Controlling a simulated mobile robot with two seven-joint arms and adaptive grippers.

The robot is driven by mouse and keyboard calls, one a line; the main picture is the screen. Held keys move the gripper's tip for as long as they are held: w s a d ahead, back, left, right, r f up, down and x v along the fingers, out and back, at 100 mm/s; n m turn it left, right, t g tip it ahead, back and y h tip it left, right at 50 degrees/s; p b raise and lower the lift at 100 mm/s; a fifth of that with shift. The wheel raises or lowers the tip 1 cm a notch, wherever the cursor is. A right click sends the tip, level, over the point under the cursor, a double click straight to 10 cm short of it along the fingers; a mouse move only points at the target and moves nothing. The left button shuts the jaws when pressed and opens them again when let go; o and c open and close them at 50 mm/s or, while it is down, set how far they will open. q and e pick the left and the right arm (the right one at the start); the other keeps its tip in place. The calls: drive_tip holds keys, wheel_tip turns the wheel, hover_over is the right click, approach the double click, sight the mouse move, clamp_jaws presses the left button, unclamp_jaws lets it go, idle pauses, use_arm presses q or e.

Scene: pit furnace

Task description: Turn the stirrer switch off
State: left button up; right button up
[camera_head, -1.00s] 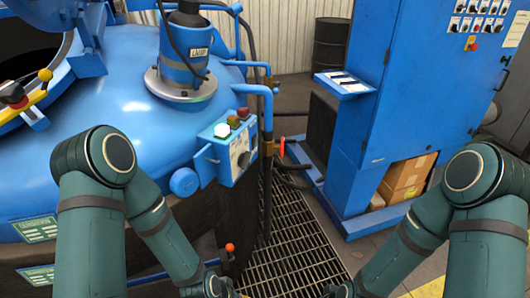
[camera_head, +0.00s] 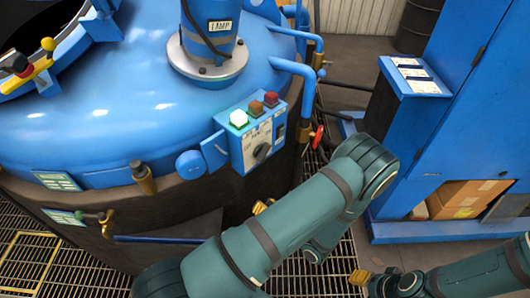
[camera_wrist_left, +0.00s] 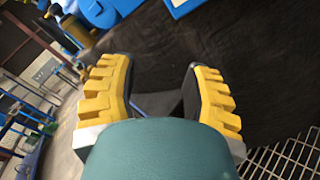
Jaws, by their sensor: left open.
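The stirrer switch looks to be the dark rotary knob (camera_head: 261,152) on the blue control box (camera_head: 238,160) at the furnace's side; the label is too small to read. My left gripper (camera_head: 263,206) shows its yellow fingers below the box, apart from the knob, partly hidden by my left arm. In the wrist view the left gripper (camera_wrist_left: 160,98) is open, with nothing between its fingers and a dark surface beyond. My right gripper (camera_head: 361,278) is low at the right, far from the box; its finger gap is unclear.
A blue cabinet (camera_head: 455,100) is farther right.

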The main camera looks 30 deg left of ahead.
sight(266, 156)
use_arm(q)
drive_tip(key=w+d+r+m+t, duration=0.4)
drive_tip(key=w+r+m+t, duration=0.1)
drive_tip(key=w+t, duration=0.15)
drive_tip(key=shift+t+y, duration=0.25)
drive_tip(key=shift+y, duration=0.15)
drive_tip(key=x, duration=1.3)
drive_tip(key=shift+s+a+f, duration=0.2)
drive_tip(key=shift+s+a, duration=0.1)
drive_tip(key=shift+a, duration=0.15)
drive_tip(key=shift+c, duration=0.4)
clamp_jaws()
